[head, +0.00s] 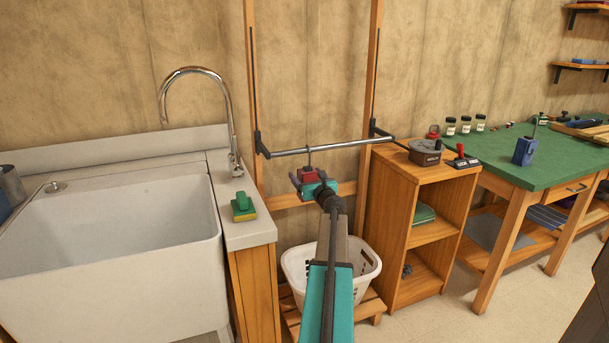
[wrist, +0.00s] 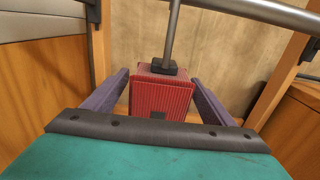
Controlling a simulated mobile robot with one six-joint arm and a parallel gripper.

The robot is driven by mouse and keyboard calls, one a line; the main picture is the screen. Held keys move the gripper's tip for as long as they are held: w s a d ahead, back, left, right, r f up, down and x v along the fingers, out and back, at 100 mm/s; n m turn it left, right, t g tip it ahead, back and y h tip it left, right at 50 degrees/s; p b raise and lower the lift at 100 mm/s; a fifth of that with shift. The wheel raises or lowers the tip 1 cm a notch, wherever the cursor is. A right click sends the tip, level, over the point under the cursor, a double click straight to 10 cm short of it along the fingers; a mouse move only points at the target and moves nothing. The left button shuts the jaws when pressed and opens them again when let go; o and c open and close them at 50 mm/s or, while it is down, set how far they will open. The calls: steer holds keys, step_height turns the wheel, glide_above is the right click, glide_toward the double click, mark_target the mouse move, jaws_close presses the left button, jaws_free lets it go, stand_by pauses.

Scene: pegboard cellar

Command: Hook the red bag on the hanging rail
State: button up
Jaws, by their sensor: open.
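The red bag (head: 311,174) is a small ribbed block with a dark cap and a thin grey hook stem on top. It hangs upright just below the hanging rail (head: 345,145), and its stem meets the rail in the head view. In the wrist view the bag (wrist: 160,96) stands between the two purple fingers of my gripper (wrist: 160,98), with a gap on each side. My gripper (head: 313,181) is open around the bag. The rail (wrist: 265,12) crosses the top right of the wrist view; the top of the hook is cut off there.
A white basket (head: 298,270) stands below the rail. A sink (head: 110,240) with a tall tap (head: 230,120) and a green-yellow sponge (head: 243,207) is at left. A wooden shelf unit (head: 415,230) and green-topped bench (head: 560,160) stand at right. Wooden posts (head: 372,70) flank the rail.

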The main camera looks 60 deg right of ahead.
steer(key=v, duration=1.1)
steer(key=shift+a+p, duration=0.2)
steer(key=shift+p, duration=0.1)
steer(key=shift+s, duration=0.25)
